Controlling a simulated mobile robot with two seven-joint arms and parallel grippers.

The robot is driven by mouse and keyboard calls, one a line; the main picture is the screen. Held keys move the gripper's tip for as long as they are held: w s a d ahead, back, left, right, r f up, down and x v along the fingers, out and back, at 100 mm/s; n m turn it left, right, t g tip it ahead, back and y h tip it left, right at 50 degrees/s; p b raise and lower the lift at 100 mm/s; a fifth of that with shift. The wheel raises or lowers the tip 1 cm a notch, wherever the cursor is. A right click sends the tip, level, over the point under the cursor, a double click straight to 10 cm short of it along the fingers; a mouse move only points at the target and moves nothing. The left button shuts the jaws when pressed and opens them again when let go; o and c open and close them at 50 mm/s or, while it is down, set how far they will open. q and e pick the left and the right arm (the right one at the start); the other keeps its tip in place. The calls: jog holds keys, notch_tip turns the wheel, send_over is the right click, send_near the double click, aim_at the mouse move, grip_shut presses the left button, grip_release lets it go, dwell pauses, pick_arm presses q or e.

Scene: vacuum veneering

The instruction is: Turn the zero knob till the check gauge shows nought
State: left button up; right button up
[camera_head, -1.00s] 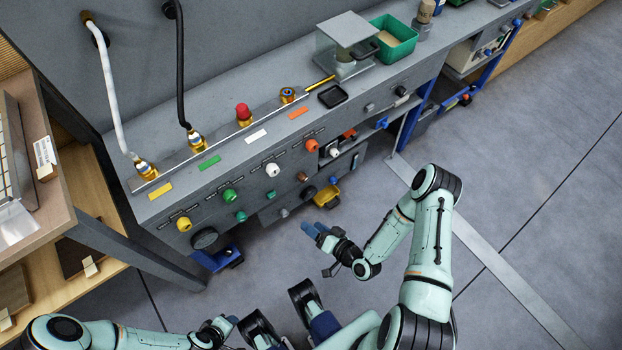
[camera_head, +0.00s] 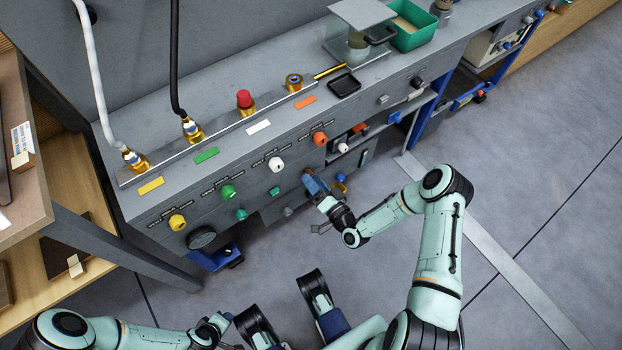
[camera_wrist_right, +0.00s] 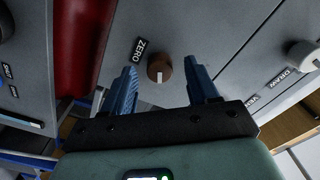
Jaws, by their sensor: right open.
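In the right wrist view the brown round zero knob (camera_wrist_right: 159,68) has a pale mark on its face, beside a ZERO label (camera_wrist_right: 139,49). My right gripper (camera_wrist_right: 162,84) is open, with a blue finger on either side of the knob and space between knob and fingers; I cannot tell how deep the tips reach. In the head view the right gripper (camera_head: 311,180) is at the bench front and hides the knob. No gauge reading can be made out in either view. My left gripper (camera_head: 228,319) is low in the head view, away from the bench; its jaws are unclear.
The bench front carries yellow (camera_head: 177,222), green (camera_head: 228,192), white (camera_head: 276,164) and orange (camera_head: 320,139) knobs. A dark round fitting (camera_head: 201,238) sits at lower left. A red cylinder (camera_wrist_right: 84,45) is left of the zero knob in the wrist view. Floor (camera_head: 540,180) at right is clear.

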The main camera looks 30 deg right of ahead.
pick_arm(q)
jog(key=shift+s+f, duration=0.35)
jog(key=shift+s, duration=0.1)
pick_arm(e)
jog(key=shift+w, duration=0.85)
jog(key=c, duration=1)
jog(key=shift+c, duration=0.2)
pick_arm(q)
jog(key=shift+w+r, duration=0.1)
jog(key=shift+w+d+r+p, duration=0.25)
jog(key=shift+r+p, duration=0.15)
jog(key=shift+r, duration=0.25)
jog(key=shift+w+d+r+p, duration=0.1)
jog(key=shift+d+r+p, duration=0.1)
jog(key=shift+r+p, duration=0.4)
jog(key=shift+w+d+r+p, duration=0.2)
jog(key=shift+d+r+p, duration=0.05)
jog(key=shift+r, duration=0.5)
pick_arm(e)
jog(key=shift+f+n, duration=0.1)
jog(key=shift+n, duration=5.1)
pick_arm(q)
jog(key=shift+s, duration=0.1)
pick_arm(e)
jog(key=shift+s, duration=0.1)
